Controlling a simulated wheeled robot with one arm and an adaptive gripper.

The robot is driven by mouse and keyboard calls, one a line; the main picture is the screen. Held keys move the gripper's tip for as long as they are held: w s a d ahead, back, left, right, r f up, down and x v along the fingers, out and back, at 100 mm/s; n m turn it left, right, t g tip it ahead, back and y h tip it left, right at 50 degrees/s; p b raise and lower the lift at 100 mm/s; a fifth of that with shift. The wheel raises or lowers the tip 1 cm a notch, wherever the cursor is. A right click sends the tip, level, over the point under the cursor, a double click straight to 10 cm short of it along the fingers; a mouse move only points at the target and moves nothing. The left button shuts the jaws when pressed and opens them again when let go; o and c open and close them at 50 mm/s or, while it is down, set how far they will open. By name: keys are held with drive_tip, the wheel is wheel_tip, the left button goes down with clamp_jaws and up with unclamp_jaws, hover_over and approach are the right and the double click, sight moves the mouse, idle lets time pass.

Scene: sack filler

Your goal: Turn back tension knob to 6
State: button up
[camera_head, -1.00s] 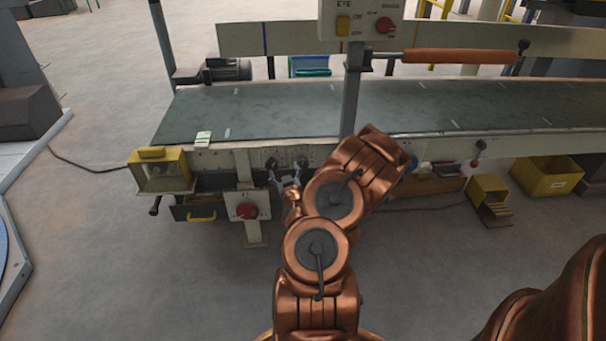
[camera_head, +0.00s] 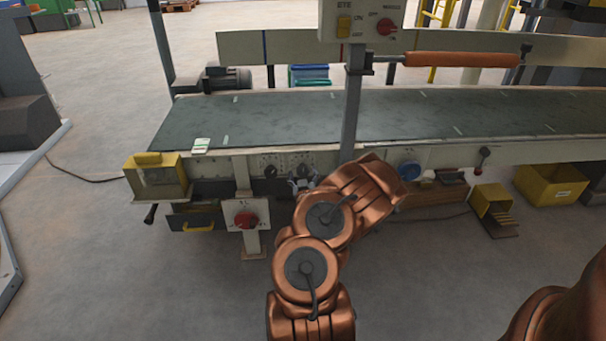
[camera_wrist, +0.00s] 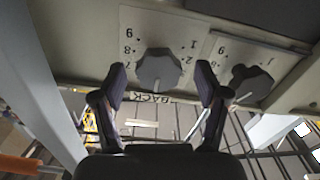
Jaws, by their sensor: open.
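The back tension knob (camera_wrist: 158,70) is a dark, many-sided knob on a pale dial plate. The word BACK and upside-down digits surround it in the wrist view. Its pointer mark is too unclear to read. In the head view this knob (camera_head: 304,169) sits on the conveyor's front panel, partly hidden by my gripper (camera_head: 301,184). In the wrist view my gripper (camera_wrist: 160,80) is open, with one fingertip on each side of the knob. No contact with it shows.
A second dark knob (camera_wrist: 250,84) is close beside my right finger in the wrist view. A red rotary switch (camera_head: 246,219) hangs lower left of the panel. A yellow box (camera_head: 157,177) is further left. The conveyor belt (camera_head: 285,118) runs above.

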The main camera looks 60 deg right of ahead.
drive_tip(key=shift+x, duration=0.9)
drive_tip(key=c, duration=1.2)
drive_tip(key=shift+m, duration=2.8)
drive_tip(key=shift+w, duration=0.1)
drive_tip(key=shift+a, duration=0.1)
